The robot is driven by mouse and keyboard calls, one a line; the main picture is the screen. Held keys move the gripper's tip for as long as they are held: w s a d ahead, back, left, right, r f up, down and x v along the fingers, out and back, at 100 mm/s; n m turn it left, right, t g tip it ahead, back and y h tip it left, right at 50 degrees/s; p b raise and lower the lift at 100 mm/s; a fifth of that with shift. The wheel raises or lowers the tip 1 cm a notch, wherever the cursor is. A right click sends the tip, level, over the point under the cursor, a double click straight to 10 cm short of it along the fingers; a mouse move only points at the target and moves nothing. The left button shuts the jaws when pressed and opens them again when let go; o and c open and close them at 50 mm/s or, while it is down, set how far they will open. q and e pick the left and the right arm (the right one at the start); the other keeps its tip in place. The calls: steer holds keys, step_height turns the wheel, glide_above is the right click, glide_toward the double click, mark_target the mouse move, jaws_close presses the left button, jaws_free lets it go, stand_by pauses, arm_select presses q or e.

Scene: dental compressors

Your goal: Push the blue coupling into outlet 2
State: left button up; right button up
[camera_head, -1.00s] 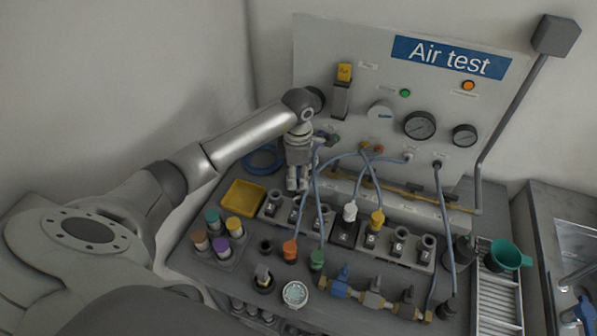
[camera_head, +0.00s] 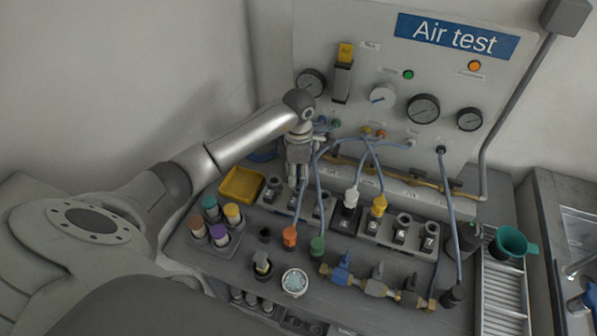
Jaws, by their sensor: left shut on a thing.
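My left gripper (camera_head: 298,182) points down over the numbered outlet block (camera_head: 334,222), at the place of outlet 2, between outlet 1 (camera_head: 273,186) and outlet 3 (camera_head: 322,204). It is shut on the blue coupling, which its fingers almost wholly hide. I cannot tell how far the coupling sits in the outlet, as the fingers cover its mouth. A white coupling (camera_head: 351,197) stands upright in outlet 4 and a yellow coupling (camera_head: 378,206) in outlet 5, each with a blue-grey hose. My right gripper is not in view.
Hoses (camera_head: 318,190) hang close to my gripper's right. A yellow tray (camera_head: 241,184) and coloured cylinders (camera_head: 219,234) stand left. The gauge panel (camera_head: 380,60) rises behind.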

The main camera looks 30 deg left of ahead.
arm_select(q)
steer(key=shift+f, duration=0.15)
steer(key=shift+f+b, duration=1.2)
steer(key=o, duration=1.1)
steer(key=shift+r, duration=0.25)
step_height(320, 180, up, 12)
steer(key=shift+f, duration=0.25)
